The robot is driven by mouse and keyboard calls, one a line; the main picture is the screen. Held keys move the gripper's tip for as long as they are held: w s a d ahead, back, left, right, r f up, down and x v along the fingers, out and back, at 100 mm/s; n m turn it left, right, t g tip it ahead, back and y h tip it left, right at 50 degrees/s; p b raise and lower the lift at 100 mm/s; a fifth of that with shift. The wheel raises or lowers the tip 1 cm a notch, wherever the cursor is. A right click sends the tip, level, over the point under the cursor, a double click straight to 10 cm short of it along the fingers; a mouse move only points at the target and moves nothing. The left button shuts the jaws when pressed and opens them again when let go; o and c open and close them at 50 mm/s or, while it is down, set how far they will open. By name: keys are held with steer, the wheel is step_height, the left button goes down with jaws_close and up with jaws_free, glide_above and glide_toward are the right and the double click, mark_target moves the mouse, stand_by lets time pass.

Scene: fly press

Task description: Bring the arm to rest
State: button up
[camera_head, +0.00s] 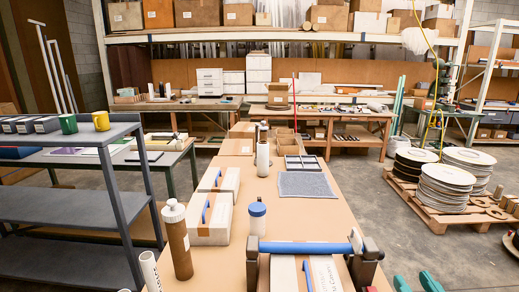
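Under and behind the bar is a pale box with a blue strip on top.
A brown bottle (177,240), a blue-capped jar (257,218) and white boxes (211,218) stand on the table's left side. A grey shelf rack (70,205) is at left. A pallet (440,212) bears stacked discs at right. Open floor lies right of the table.

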steer(key=s+f+g+b, duration=0.2)
steer(key=s+f+g, duration=0.3)
steer(key=f, duration=0.8)
steer(key=s+d+f+m+g+b, duration=0.1)
steer(key=s+f+g+b, duration=0.2)
steer(key=s+f, duration=0.9)
steer(key=s+f+g+b, duration=0.3)
steer(key=s+f+g, duration=0.6)
steer(key=f, duration=0.5)
steer(key=shift+d+f+m, duration=0.2)
steer(key=shift+d+m, duration=0.2)
